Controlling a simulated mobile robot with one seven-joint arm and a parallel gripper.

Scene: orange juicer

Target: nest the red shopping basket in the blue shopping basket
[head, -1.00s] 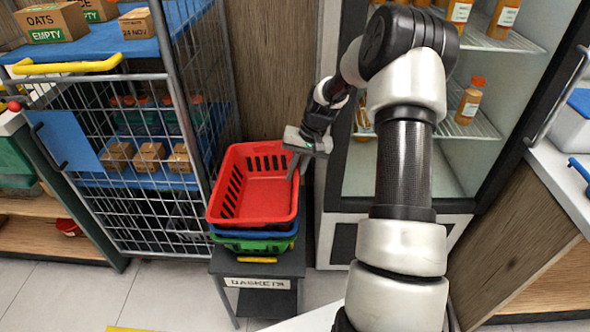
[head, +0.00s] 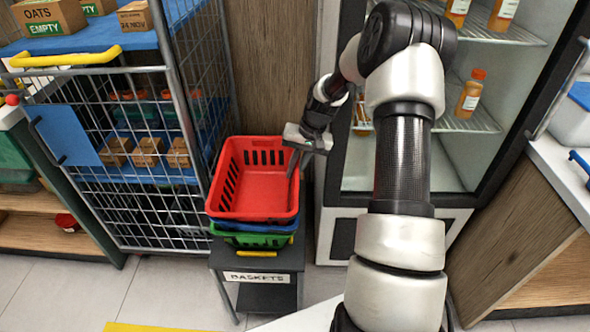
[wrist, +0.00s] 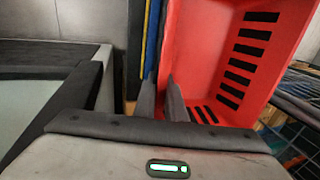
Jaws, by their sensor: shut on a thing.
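The red basket (head: 257,190) is at the top of a stack on the small dark stand. A blue basket (head: 258,225) shows as a rim just below it, so the red one appears to sit in the blue one. My gripper (head: 296,165) is at the red basket's right side, shut on its wall. In the wrist view, the two fingers (wrist: 163,100) straddle the wall of the red basket (wrist: 225,60). The blue basket's edge (wrist: 152,40) runs along beside it. How deep the red basket sits is hidden.
A green basket (head: 255,241) lies under the blue one on the stand labelled BASKETS (head: 258,277). A wire cage trolley (head: 140,160) stands close on the left. A fridge with bottles (head: 465,120) is on the right.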

